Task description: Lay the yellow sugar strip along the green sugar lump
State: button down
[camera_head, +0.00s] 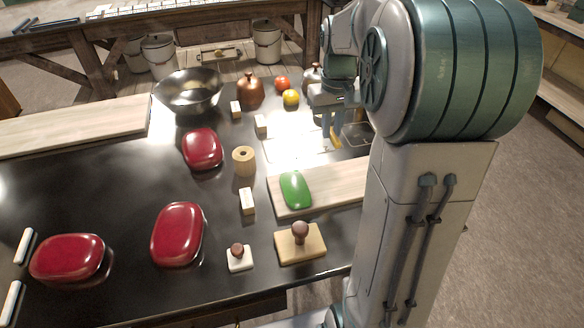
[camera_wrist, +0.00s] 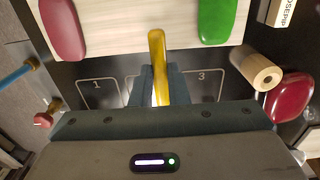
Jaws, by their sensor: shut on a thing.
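The green sugar lump (camera_head: 296,190) lies on a pale wooden board (camera_head: 335,184), near its left end. In the wrist view the green lump (camera_wrist: 217,20) is at the upper right, on the board (camera_wrist: 125,30). My gripper (camera_head: 333,128) is shut on the yellow sugar strip (camera_head: 336,140). In the wrist view the strip (camera_wrist: 157,45) sticks out from between my gripper's fingers (camera_wrist: 155,85), pointing to the board, left of the green lump and apart from it.
A pinkish-red lump (camera_wrist: 62,25) lies on the board at the wrist view's upper left. A wooden roller (camera_head: 244,160), a lettered block (camera_head: 248,201) and a knobbed stamp (camera_head: 300,242) stand around the board. Red lidded dishes (camera_head: 178,234) stand farther left. My arm hides the board's right end.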

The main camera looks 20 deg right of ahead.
jog(key=p, duration=0.1)
send_over(295, 188)
notch_tip(295, 188, down, 6)
jog(key=shift+f, duration=2.1)
jog(key=shift+f, duration=0.15)
jog(key=c, duration=1.8)
grip_release()
jog(key=o, duration=0.4)
